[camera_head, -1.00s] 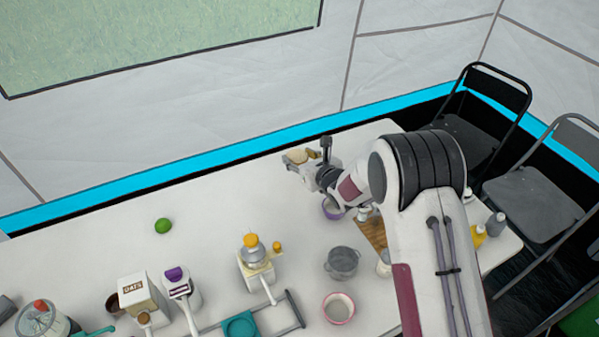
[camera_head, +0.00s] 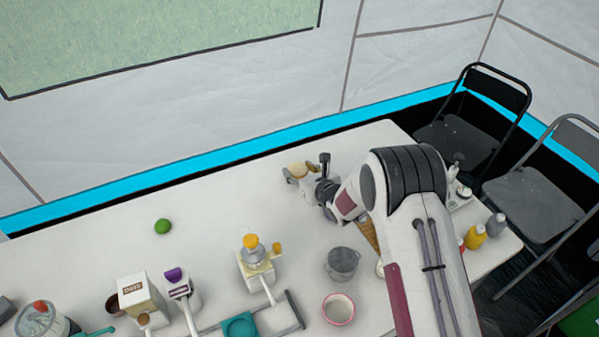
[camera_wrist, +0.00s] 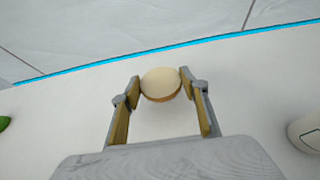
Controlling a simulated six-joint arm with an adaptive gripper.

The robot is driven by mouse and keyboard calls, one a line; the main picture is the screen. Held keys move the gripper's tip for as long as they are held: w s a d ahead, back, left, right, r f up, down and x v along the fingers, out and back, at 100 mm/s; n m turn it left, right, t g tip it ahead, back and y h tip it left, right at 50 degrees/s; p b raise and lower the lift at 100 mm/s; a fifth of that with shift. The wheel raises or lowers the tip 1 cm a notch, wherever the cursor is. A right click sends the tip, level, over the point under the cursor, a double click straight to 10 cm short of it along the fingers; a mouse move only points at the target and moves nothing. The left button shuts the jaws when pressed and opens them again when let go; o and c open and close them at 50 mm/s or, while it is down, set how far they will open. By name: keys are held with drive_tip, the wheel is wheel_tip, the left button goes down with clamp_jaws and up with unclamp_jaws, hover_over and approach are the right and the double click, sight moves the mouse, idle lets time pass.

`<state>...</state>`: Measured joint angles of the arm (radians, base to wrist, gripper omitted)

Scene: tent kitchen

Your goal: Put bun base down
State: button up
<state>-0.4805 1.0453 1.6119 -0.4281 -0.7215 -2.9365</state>
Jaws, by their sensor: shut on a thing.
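The bun base (camera_wrist: 160,84) is a round, pale-topped piece with a brown edge. In the wrist view it sits between the two fingertips of my gripper (camera_wrist: 162,88), which is shut on it. In the head view the bun base (camera_head: 297,169) shows small and pale at the end of my gripper (camera_head: 300,175), over the far side of the white table (camera_head: 220,220). I cannot tell whether the bun base touches the tabletop.
A green lime (camera_head: 163,226) lies to the left. A grey pot (camera_head: 342,263) and a pink-rimmed bowl (camera_head: 338,308) stand in front. A juicer (camera_head: 254,262) stands nearer the middle. Bottles (camera_head: 475,236) stand at the right. White table around the bun base is clear.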

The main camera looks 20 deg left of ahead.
drive_tip(key=shift+f, duration=0.25)
drive_tip(key=shift+f, duration=0.6)
idle(0.3)
drive_tip(key=o, duration=0.8)
drive_tip(key=shift+o, duration=0.2)
drive_tip(key=shift+r, duration=0.15)
drive_tip(key=shift+r, duration=0.5)
drive_tip(key=shift+v, duration=5.95)
drive_tip(key=shift+f, duration=0.15)
